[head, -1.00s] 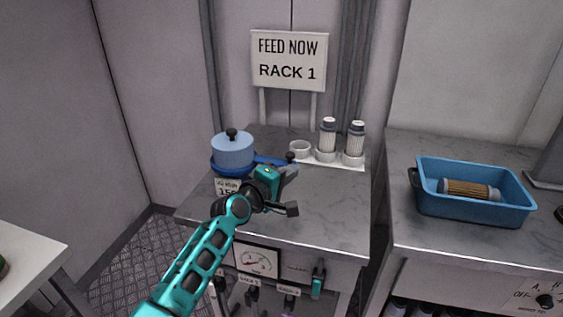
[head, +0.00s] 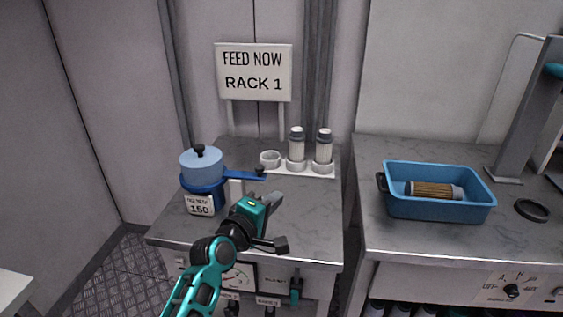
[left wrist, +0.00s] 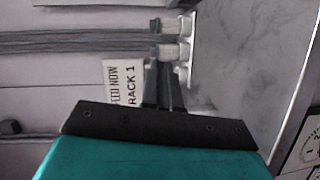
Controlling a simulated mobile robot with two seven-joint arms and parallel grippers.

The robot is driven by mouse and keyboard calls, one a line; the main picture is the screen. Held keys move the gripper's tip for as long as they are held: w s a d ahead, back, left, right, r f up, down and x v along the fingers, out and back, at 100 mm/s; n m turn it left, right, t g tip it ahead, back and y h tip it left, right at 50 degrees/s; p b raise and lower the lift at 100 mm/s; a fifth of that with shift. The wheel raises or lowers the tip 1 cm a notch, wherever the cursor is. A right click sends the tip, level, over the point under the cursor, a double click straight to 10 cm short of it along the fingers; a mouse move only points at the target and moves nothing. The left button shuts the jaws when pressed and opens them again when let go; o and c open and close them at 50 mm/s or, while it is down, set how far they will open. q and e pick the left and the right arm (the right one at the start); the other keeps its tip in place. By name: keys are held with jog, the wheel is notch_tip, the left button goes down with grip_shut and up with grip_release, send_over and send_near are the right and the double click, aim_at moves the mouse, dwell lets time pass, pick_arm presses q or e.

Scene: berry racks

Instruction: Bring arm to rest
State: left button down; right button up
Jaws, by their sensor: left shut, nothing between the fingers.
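My left arm comes in from the bottom of the head view, with teal and black links. My left gripper (head: 277,198) is above the front of the grey marble counter (head: 315,220), pointing away to the upper right. Its two dark fingers are together and empty in the left wrist view (left wrist: 163,75). It appears clear of the blue pot and the bottles. My right gripper is not in view.
Two filter bottles (head: 297,150) and an empty white ring (head: 270,159) stand behind. A sign (head: 253,72) reads "FEED NOW RACK 1". A blue tray (head: 440,207) holds a cartridge (head: 434,190).

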pick_arm(q)
jog(key=s+a+f+m+g+y, duration=0.1)
jog(key=s+a+f+m, duration=0.3)
jog(key=s, duration=0.5)
jog(key=s+a+f+m+g+y, duration=0.1)
jog(key=s+a+f+m, duration=0.3)
jog(key=s+f, duration=0.5)
jog(key=s+a+f+m+g+y, duration=0.2)
jog(key=s+f+m, duration=0.4)
jog(key=s, duration=0.3)
jog(key=shift+s+a+f+y, duration=0.25)
jog(key=shift+a+y, duration=0.35)
jog(key=shift+a, duration=0.55)
